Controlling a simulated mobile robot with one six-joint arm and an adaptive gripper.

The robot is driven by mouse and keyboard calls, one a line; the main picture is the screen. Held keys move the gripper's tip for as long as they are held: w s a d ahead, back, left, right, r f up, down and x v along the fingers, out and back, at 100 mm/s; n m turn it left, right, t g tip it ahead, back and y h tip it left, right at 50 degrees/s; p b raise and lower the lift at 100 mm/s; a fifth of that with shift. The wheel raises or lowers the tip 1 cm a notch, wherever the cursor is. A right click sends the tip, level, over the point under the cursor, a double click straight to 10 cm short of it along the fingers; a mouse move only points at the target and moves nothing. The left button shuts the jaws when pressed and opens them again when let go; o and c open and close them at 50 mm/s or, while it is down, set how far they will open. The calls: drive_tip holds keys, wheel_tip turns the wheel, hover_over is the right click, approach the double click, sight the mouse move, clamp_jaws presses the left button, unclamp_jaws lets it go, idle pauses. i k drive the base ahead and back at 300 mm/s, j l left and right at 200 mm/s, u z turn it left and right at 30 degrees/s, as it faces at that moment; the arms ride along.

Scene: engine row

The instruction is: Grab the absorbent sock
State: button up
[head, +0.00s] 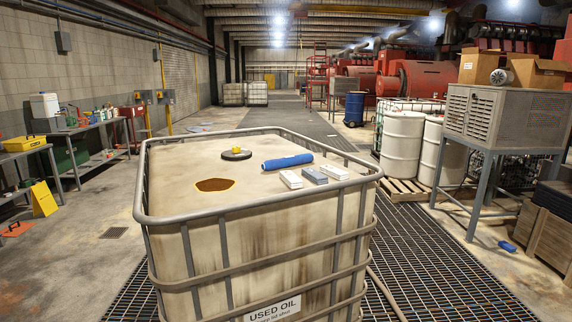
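A blue, rolled, sausage-shaped thing, which looks like the absorbent sock (288,162), lies on top of the caged tote (200,168) marked "USED OIL". It lies slightly tilted across the top, right of a black round cap with a yellow knob (236,153). Nothing covers it in the head view. My gripper is not in view.
A grey tubular rail (262,206) rims the top. White drums (402,142) stand right; a yellow sign (44,198) stands left.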

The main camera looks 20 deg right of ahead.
sight(284, 162)
drive_tip(key=i+l, duration=0.2)
drive_tip(key=l, duration=0.2)
drive_tip(key=i+l+u, duration=0.1)
drive_tip(key=l, duration=0.25)
drive_tip(key=i+l, duration=0.25)
drive_tip(key=l, duration=0.15)
